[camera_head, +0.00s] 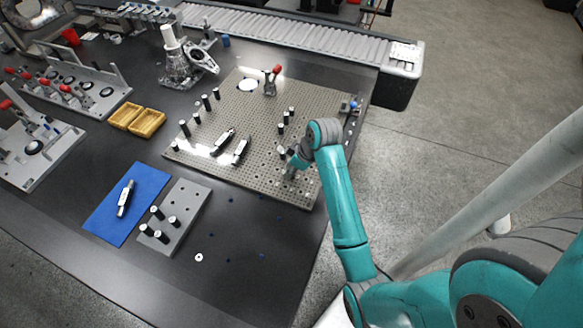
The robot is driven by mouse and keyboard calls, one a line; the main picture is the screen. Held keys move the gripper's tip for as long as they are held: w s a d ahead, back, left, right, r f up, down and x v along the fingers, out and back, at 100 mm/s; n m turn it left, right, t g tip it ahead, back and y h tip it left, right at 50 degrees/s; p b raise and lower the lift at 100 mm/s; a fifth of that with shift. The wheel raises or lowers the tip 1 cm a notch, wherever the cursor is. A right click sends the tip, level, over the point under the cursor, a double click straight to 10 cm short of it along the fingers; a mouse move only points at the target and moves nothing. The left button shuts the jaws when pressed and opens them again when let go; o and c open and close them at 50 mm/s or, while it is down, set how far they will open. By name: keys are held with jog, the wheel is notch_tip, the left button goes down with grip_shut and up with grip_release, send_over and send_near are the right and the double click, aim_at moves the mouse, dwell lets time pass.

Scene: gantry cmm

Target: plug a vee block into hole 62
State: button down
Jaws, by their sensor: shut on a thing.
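My gripper (289,174) is low over the right front part of the perforated fixture plate (250,110). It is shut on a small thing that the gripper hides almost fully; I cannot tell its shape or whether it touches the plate. Hole 62 cannot be picked out, as no hole numbers are readable. Several short dark posts with pale tops stand on the plate, some close to my gripper. More such posts (157,213) stand on a grey block (187,215) at the front left.
Two dark clamp-like parts (241,150) lie mid-plate, and a red-handled clamp (271,80) stands at its back. A blue mat (117,222) with a metal part, yellow bins (147,122) and a conveyor (290,35) surround it. The front table is mostly clear.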

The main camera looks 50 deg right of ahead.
aim_at(298, 177)
jog(key=c, duration=0.9)
grip_release()
jog(key=shift+c, duration=0.2)
jog(key=v, duration=0.6)
jog(key=shift+r, duration=0.1)
jog(key=shift+s+d+r, duration=0.1)
jog(key=shift+s+r, duration=0.15)
jog(key=shift+r, duration=0.35)
